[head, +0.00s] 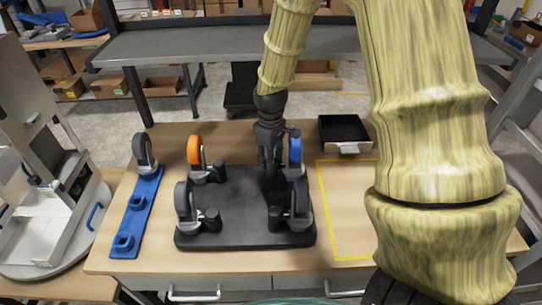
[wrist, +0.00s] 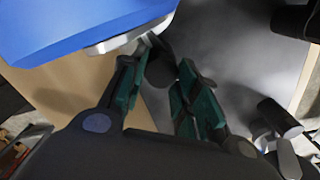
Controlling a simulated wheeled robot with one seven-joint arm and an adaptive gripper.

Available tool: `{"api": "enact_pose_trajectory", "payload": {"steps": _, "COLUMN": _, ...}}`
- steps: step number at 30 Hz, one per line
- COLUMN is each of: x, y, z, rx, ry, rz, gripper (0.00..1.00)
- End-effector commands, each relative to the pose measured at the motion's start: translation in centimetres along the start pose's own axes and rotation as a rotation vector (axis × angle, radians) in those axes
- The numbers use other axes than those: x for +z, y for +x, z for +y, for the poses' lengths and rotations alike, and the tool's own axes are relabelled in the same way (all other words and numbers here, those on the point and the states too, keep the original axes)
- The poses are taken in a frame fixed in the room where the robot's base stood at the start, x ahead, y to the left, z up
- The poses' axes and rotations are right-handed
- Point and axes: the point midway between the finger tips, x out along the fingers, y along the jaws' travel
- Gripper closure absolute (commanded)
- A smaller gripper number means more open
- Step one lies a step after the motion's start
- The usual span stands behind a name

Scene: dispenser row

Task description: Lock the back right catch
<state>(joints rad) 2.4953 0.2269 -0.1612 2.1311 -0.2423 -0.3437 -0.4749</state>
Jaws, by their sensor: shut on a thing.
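A dark plate (head: 240,205) lies on the table with a caster at each corner. The back right caster has a blue wheel (head: 295,150), which fills the upper left of the wrist view (wrist: 70,25). My gripper (head: 273,172) points down just left of this wheel, at the plate's back right corner. In the wrist view, its fingers (wrist: 163,75) are closed around a dark piece (wrist: 159,68) beside the wheel's grey mount, seemingly the back right catch. The fingers mostly hide it, so I cannot tell its position.
The back left caster has an orange wheel (head: 194,150); grey wheels (head: 183,199) stand in front. A blue rack (head: 136,215) holding one wheel (head: 143,150) is at left. A black tray (head: 344,131) is at the back right. The yellow-outlined area (head: 345,215) looks clear.

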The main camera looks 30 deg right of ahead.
Motion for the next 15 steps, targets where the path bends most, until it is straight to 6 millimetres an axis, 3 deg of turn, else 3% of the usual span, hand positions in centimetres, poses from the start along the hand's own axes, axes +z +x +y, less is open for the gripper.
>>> {"api": "enact_pose_trajectory", "payload": {"steps": 15, "x": 0.24, "y": 0.21, "z": 0.0, "rx": -0.003, "ry": 0.208, "rz": -0.005, "gripper": 0.93}}
